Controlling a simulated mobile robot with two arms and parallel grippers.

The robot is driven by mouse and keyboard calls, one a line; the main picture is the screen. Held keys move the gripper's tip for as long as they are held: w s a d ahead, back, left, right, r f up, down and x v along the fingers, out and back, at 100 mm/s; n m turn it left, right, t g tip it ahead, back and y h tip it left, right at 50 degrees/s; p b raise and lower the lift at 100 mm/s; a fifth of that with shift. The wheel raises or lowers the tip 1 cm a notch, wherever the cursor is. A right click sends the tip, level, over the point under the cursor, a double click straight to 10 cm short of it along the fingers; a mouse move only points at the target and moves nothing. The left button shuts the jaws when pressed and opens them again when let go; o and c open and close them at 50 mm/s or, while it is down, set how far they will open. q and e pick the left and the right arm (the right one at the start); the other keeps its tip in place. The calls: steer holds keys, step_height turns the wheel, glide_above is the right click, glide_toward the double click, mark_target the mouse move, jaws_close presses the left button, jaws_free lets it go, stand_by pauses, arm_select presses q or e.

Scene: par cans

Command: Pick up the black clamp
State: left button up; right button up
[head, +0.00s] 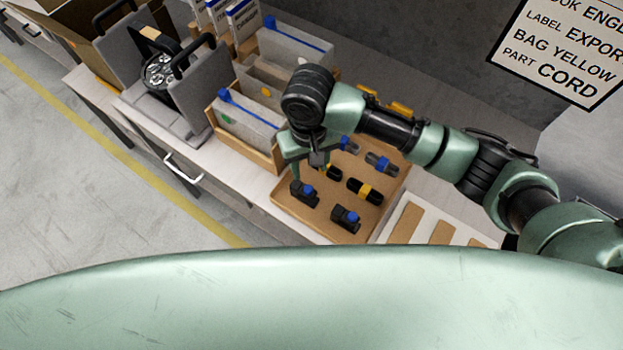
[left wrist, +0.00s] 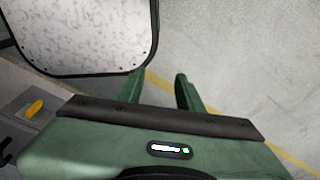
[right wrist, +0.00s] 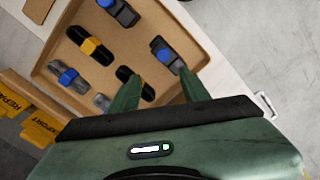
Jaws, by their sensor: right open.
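Two black clamps with blue knobs sit in the brown tray: one at its left corner (head: 303,194), one nearer its front edge (head: 346,218). In the right wrist view one clamp (right wrist: 166,52) lies just beyond the tip of the right-hand finger, and the other (right wrist: 120,13) is at the top edge. My right gripper (head: 308,168) is open and empty over the tray's left part; contact with the clamp cannot be told. My left gripper (left wrist: 160,80) is open and empty over the floor, outside the head view.
The tray (head: 385,207) also holds black connectors with yellow bands (head: 364,190) and grey ones with blue bands (head: 381,162). A wooden box of folders (head: 248,122) stands close left of the tray. A grey open case (head: 190,95) is further left. Floor lies in front.

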mark_target(308, 188)
steer(key=f, duration=0.1)
steer(key=s, duration=0.1)
steer(key=f+p, duration=0.1)
steer(key=shift+s+a+f, duration=0.15)
steer(key=shift+a+f, duration=0.1)
steer(key=shift+f, duration=0.05)
step_height(308, 188, down, 4)
steer(key=shift+s+d+r+p, duration=0.1)
steer(key=shift+r+p, duration=0.05)
steer(key=shift+p, duration=0.4)
steer(key=shift+f, duration=0.35)
jaws_close()
arm_select(q)
steer(key=shift+s+a+r, duration=0.25)
steer(key=shift+s+r, duration=0.15)
steer(key=shift+r, duration=0.15)
steer(key=shift+s+a+r, duration=0.2)
steer(key=shift+s+r, duration=0.2)
steer(key=shift+r, duration=0.15)
steer(key=shift+s+a, duration=0.1)
steer(key=shift+s, duration=0.05)
